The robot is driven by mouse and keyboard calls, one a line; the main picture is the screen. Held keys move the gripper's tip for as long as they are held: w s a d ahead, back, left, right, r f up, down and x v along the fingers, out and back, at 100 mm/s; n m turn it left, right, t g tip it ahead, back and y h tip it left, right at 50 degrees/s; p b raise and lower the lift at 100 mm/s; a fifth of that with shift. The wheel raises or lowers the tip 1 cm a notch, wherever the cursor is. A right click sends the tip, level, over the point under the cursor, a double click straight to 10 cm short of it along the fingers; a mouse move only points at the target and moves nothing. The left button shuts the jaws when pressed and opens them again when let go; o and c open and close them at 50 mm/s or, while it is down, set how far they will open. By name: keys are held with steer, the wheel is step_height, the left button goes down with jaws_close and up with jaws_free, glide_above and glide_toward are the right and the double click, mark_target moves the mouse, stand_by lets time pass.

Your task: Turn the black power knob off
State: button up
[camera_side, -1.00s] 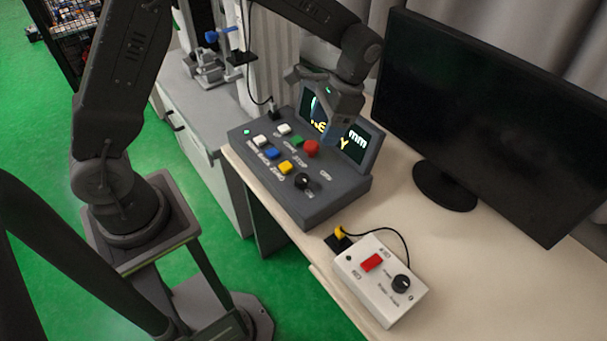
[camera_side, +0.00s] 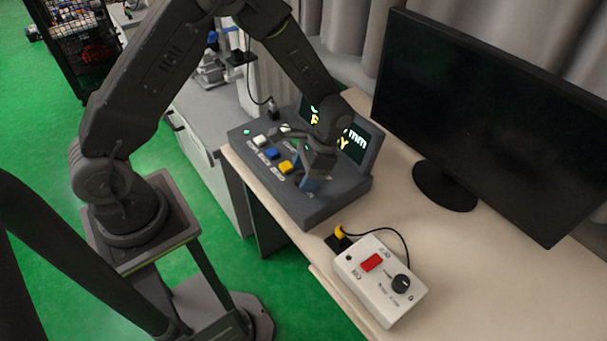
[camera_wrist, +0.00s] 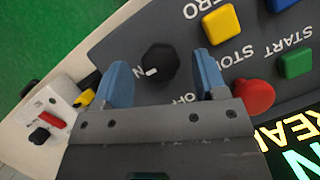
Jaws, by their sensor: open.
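The black power knob (camera_wrist: 158,63) with a white pointer mark sits on the dark grey control panel (camera_wrist: 120,50), with "OFF" and a partly hidden "ON" label beside it. In the wrist view my gripper (camera_wrist: 163,78) is open, with one blue finger on each side of the knob and a gap on both sides. Whether the fingertips reach down to the knob's height I cannot tell. In the side view my gripper (camera_side: 308,183) is low over the front right of the panel (camera_side: 325,208) and hides the knob.
Beside the knob are a red button (camera_wrist: 254,97), a green button (camera_wrist: 295,63) and a yellow button (camera_wrist: 221,24). A lit display (camera_side: 352,145) stands at the panel's back. A white box (camera_side: 378,285) with another black knob (camera_side: 401,284) and a monitor (camera_side: 480,110) are to the right.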

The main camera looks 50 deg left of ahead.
steer(key=shift+s+f, duration=0.15)
steer(key=shift+f, duration=0.3)
steer(key=c, duration=0.9)
